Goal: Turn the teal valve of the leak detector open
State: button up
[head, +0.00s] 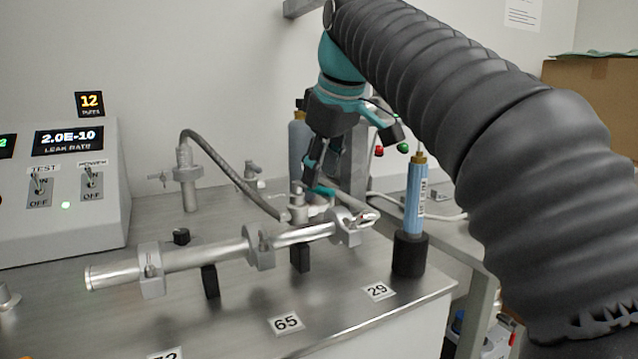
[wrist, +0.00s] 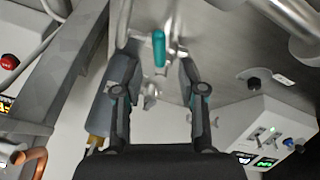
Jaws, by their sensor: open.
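The teal valve handle (head: 322,190) sits on the metal pipework behind the long silver tube, just under my gripper in the head view. In the wrist view the teal handle (wrist: 158,48) lies lengthwise between and just beyond my fingertips, attached to a silver pipe. My gripper (head: 318,168) points down over the valve, its two dark fingers apart. It also shows in the wrist view (wrist: 157,72), open, with no visible grip on the handle. The leak detector panel (head: 65,190) stands at the left, its display reading 2.0E-10.
A silver tube with clamps (head: 200,255) runs across the steel bench (head: 240,305) in front of the valve. A blue cylinder (head: 416,200) stands upright in a black holder at the right. A grey hose (head: 225,172) arches behind. The bench's front has free room.

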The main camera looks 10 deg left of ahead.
aim_at(313, 191)
jog(key=shift+x, duration=1.25)
jog(key=shift+c, duration=0.2)
grip_shut()
